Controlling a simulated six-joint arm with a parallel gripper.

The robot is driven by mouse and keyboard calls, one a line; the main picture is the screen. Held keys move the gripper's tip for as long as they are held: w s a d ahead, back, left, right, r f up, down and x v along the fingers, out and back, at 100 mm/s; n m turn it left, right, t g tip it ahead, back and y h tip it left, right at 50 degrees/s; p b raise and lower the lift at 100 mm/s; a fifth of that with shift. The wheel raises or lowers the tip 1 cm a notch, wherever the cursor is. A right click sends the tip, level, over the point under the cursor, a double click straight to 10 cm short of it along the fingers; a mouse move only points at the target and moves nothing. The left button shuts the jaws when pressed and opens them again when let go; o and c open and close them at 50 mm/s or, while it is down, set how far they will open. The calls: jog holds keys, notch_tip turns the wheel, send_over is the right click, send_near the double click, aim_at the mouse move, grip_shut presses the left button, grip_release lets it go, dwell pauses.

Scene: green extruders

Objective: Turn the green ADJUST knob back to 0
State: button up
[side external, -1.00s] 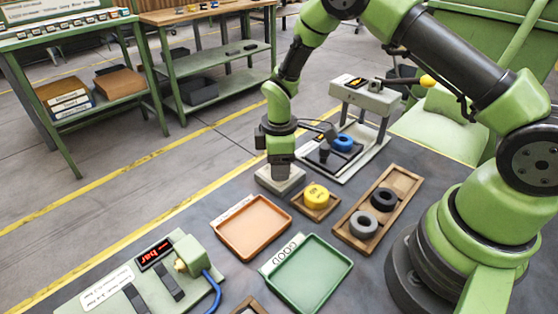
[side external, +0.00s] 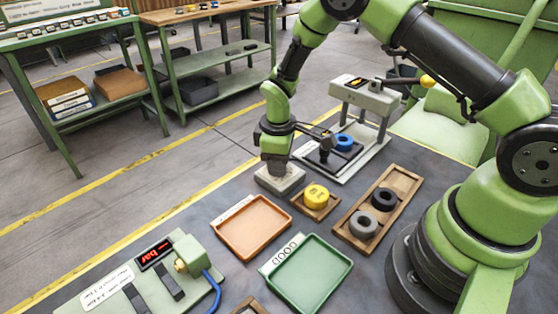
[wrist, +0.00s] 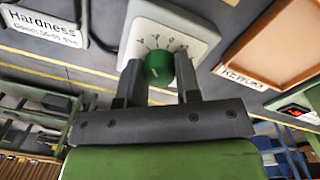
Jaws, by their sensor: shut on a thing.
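The green ADJUST knob (wrist: 158,68) stands on a pale square dial plate (wrist: 146,18) in the wrist view. Dark marks run in an arc on the plate beyond the knob; I cannot read them surely. A pale line shows on the knob's face, toward the near side. My gripper (wrist: 158,62) has one finger on each side of the knob and is shut on it. In the side view my gripper (side external: 277,165) points down onto the pale block (side external: 279,183), and the knob is hidden there.
A yellow ring (side external: 316,196) sits in a small wooden tray just right of the block. An orange tray (side external: 252,228) and a green tray (side external: 308,275) lie nearer. A press stand (side external: 366,96) with a blue ring (side external: 343,141) stands behind to the right.

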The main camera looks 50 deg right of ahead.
jog(key=m, duration=0.4)
jog(key=shift+m, duration=0.3)
jog(key=shift+m+g, duration=0.3)
jog(key=shift+m, duration=1.7)
jog(key=o, duration=0.9)
jog(key=shift+r, duration=0.1)
jog(key=r, duration=0.9)
jog(key=shift+w+a+r, duration=0.1)
jog(key=shift+a+r, duration=0.1)
jog(key=shift+r, duration=0.2)
